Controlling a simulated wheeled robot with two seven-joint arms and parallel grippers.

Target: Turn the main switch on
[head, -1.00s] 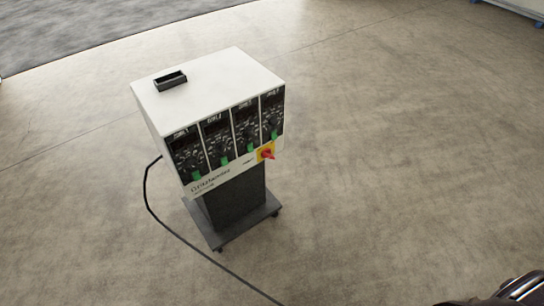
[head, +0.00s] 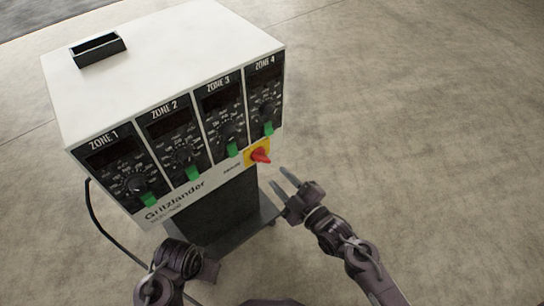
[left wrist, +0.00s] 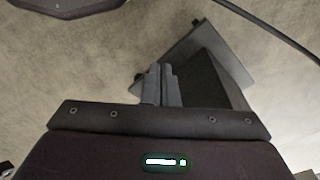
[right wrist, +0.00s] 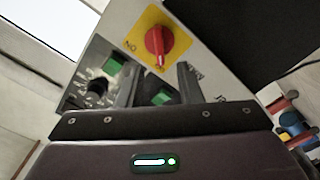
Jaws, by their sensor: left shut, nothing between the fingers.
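The main switch is a red rotary knob (head: 260,156) on a yellow plate, at the lower right of the white controller box's (head: 185,35) front panel. In the right wrist view the red knob (right wrist: 157,42) is large and unobstructed, just beyond my fingers, with a white mark at its lower end. My right gripper (head: 276,176) is open and empty, just right of and below the switch, apart from it. Its two fingers are spread in the right wrist view (right wrist: 158,75). My left gripper (left wrist: 160,72) is shut and empty, low in front of the controller's stand.
The front panel has several zone modules with dials and green switches (head: 150,199). A black tray-like piece (head: 99,49) is on the box top. The box stands on a dark wheeled stand (head: 215,215). A black cable (head: 95,215) runs at left. The floor at right is clear.

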